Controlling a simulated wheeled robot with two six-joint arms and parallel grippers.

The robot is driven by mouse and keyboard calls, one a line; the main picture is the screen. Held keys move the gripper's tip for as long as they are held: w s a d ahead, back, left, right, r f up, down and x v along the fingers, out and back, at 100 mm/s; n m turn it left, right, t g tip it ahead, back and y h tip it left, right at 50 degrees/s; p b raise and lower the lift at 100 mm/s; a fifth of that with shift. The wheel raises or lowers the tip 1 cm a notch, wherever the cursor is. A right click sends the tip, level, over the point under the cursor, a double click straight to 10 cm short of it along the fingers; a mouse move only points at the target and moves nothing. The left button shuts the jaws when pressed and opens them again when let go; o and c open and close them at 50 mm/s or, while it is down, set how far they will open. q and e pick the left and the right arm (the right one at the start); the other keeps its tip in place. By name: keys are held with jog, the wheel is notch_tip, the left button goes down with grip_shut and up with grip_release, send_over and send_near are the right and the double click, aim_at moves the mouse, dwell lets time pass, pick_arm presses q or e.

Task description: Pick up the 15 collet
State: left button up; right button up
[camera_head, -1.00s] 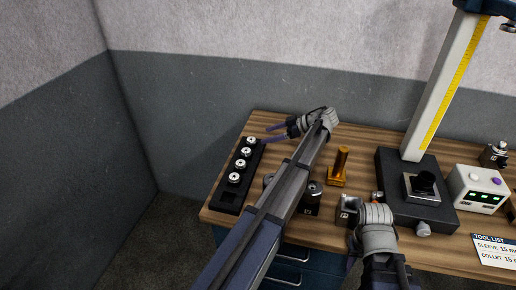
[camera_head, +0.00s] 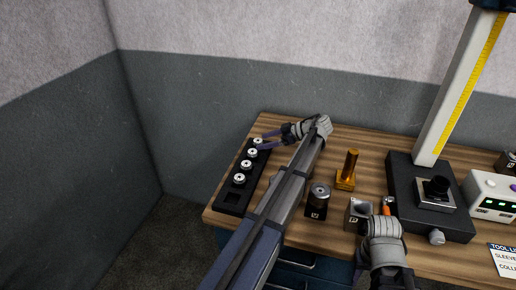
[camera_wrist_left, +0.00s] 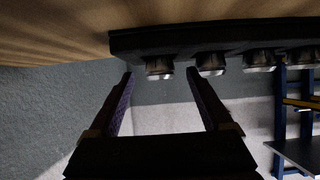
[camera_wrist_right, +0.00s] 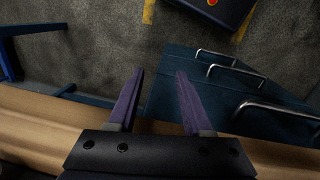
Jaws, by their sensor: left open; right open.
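A black rack (camera_head: 228,209) at the table's left end holds a row of pale-topped collets (camera_head: 239,179), with an empty slot at its near end. Size marks are not readable, so I cannot tell which is the 15 collet. My left gripper (camera_head: 267,140) is open and empty at the rack's far end, beside the farthest collet (camera_head: 259,141). In the left wrist view, one collet (camera_wrist_left: 158,68) shows between the open fingertips and another (camera_wrist_left: 210,65) is by the right fingertip. My right gripper (camera_wrist_right: 160,75) is open and empty at the table's front edge.
A white box (camera_head: 492,193) and a tool list card (camera_head: 504,258) are farther right. Drawer handles (camera_wrist_right: 268,108) project below.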

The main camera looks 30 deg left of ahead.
pick_arm(q)
jog(key=shift+x, duration=1.1)
grip_shut()
